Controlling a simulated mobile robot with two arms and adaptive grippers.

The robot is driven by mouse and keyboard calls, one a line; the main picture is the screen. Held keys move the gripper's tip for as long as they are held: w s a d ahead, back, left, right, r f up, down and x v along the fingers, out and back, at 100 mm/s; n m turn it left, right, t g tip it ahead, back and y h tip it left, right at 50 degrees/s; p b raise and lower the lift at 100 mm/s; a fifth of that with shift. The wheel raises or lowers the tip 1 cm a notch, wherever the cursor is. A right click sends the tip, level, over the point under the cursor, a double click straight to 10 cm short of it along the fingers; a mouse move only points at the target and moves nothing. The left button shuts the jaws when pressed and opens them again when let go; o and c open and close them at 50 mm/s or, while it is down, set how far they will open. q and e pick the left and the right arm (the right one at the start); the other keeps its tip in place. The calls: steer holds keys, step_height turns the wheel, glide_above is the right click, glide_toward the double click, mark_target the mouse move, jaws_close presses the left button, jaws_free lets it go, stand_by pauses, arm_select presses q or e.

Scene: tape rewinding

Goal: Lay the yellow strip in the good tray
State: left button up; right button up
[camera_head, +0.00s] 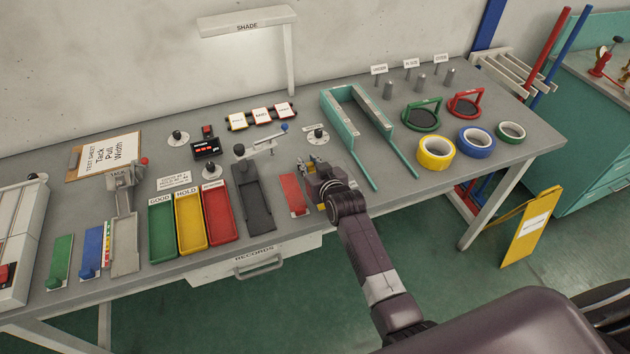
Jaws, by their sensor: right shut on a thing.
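The yellow strip (321,206) lies at the front of the bench, right of the red strip. Only a small yellow bit shows; my gripper covers the rest. My right gripper (316,185) is low over it and shut on it, though the fingertips are small and partly hidden. I cannot tell whether the strip is off the bench. The good tray (161,234) is the green one marked GOOD, at the front left, and looks empty. My left gripper is not in view.
The yellow HOLD tray (190,224) and a red tray (218,216) stand right of the good tray. A dark grey fixture (253,200) and the red strip (293,194) lie between the trays and my right gripper. A teal frame (349,128) stands behind it.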

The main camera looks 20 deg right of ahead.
jaws_close()
steer(key=shift+r, duration=0.5)
step_height(320, 180, up, 19)
steer(key=b, duration=0.2)
steer(key=s+d+f+n+g+y, duration=0.1)
steer(key=s+d+f+n+y, duration=0.15)
steer(key=s, duration=0.35)
steer(key=s+d+f+n+y, duration=0.2)
steer(key=s+f, duration=0.1)
steer(key=s, duration=0.3)
steer(key=s+a+r+n+g+y, duration=0.2)
steer(key=s+n+y, duration=0.1)
steer(key=s, duration=0.5)
steer(key=s+a+r+n+g+y, duration=0.2)
steer(key=s+a+n+y, duration=0.1)
steer(key=s, duration=0.5)
steer(key=shift+a+r+g, duration=0.2)
steer(key=shift+r+g, duration=0.1)
steer(key=shift+r, duration=0.1)
